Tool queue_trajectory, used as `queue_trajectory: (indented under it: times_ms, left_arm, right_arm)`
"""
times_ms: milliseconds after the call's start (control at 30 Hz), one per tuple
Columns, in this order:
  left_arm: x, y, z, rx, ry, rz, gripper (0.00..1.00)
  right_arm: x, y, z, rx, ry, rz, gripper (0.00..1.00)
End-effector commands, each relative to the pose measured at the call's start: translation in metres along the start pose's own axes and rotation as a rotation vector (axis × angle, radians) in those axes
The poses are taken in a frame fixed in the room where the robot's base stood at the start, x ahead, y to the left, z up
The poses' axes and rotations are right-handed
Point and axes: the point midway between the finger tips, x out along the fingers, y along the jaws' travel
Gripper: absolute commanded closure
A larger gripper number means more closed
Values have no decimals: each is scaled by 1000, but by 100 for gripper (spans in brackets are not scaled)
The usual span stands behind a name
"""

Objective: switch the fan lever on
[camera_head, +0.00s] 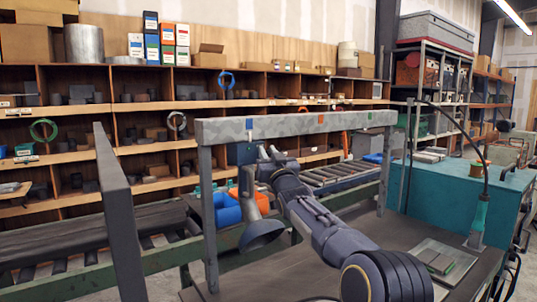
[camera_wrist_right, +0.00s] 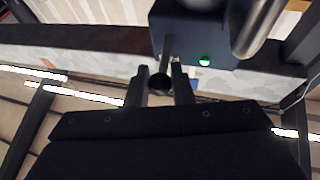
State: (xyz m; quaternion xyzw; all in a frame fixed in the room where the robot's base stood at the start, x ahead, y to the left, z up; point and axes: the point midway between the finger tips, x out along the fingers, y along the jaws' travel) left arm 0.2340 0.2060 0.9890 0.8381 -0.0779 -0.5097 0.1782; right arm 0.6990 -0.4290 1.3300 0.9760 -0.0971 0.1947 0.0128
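The fan switch box (camera_head: 241,153) is a dark blue box under the left part of the grey overhead beam. In the right wrist view the box (camera_wrist_right: 190,38) shows a lit green lamp (camera_wrist_right: 204,60). A thin grey lever (camera_wrist_right: 167,46) with a round black knob (camera_wrist_right: 159,81) stands out from the box. My right gripper (camera_head: 264,151) is up beside the box. In the right wrist view its two fingers (camera_wrist_right: 159,86) are apart, one on each side of the knob, with small gaps visible. My left gripper is not in view.
The overhead beam (camera_head: 295,124) on posts runs above the workbench (camera_head: 330,265). A grey fume hood (camera_head: 262,236) hangs on a duct below the box, close to my right arm. A teal cabinet (camera_head: 450,193) stands at the right. Roller conveyors and shelves lie behind.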

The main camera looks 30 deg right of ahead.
Motion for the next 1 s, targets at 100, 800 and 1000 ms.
queue_trajectory:
  times_ms: [100,800,1000]
  left_arm:
    - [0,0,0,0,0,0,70]
    - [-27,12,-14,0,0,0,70]
    - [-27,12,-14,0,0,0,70]
  right_arm:
    - [0,0,0,0,0,0,98]
    - [5,-1,-6,-38,-142,-14,100]
    - [5,-1,-6,-38,-142,-14,60]
